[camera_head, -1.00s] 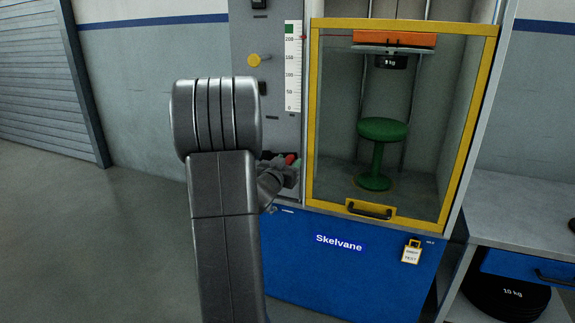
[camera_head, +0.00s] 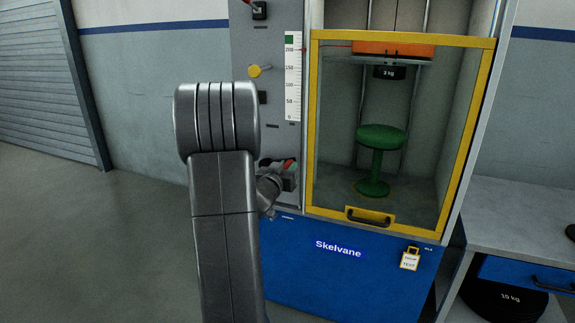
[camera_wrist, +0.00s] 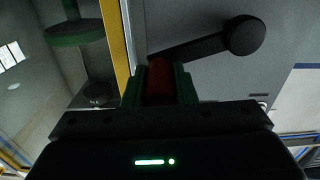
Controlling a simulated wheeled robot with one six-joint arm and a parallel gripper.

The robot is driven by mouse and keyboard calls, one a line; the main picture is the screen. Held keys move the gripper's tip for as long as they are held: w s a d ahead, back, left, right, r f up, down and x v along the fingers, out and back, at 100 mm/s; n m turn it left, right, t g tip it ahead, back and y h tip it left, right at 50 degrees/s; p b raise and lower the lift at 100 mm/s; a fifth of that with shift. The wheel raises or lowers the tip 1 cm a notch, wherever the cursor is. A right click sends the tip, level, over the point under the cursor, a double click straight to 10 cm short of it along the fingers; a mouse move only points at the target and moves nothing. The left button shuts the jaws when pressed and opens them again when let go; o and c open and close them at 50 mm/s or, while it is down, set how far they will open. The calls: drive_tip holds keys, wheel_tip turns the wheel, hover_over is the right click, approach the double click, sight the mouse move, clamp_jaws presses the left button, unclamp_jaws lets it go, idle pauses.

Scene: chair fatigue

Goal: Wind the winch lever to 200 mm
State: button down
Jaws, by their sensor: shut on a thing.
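My gripper (camera_wrist: 160,88) has green fingers shut on the red grip (camera_wrist: 159,75) of the winch lever. The black lever arm (camera_wrist: 190,46) runs from the grip to a round hub (camera_wrist: 245,35) on the grey panel, in the wrist view. In the head view the red grip (camera_head: 291,163) shows beside my gripper (camera_head: 284,170), low on the panel; my arm hides part of this area. The white scale (camera_head: 292,85) runs from 0 to 200, with a red pointer (camera_head: 304,48) close to the 200 mark. The orange block (camera_head: 393,48) hangs high in the cabinet, level with the pointer.
A yellow-framed guard door (camera_head: 316,130) with a handle (camera_head: 370,217) covers the cabinet front. A green stool (camera_head: 381,139) stands inside. A yellow knob (camera_head: 254,71) juts from the panel. A grey bench (camera_head: 520,210) stands at the right. The floor (camera_head: 110,250) at left is clear.

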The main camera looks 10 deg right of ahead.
drive_tip(key=r+n+p, duration=0.1)
drive_tip(key=r+p, duration=0.1)
drive_tip(key=p, duration=0.1)
drive_tip(key=shift+w+a+n, duration=0.2)
drive_tip(key=shift+a+n, duration=0.1)
drive_tip(key=shift+n, duration=0.1)
drive_tip(key=shift+w+a+r+n+p, duration=0.2)
drive_tip(key=shift+a+r+n+p, duration=0.1)
drive_tip(key=shift+n+p, duration=0.7)
drive_tip(key=c, duration=1.2)
unclamp_jaws()
drive_tip(key=p+v, duration=0.1)
drive_tip(key=v, duration=1.2)
drive_tip(key=shift+s+a, duration=0.25)
drive_tip(key=shift+s, duration=0.1)
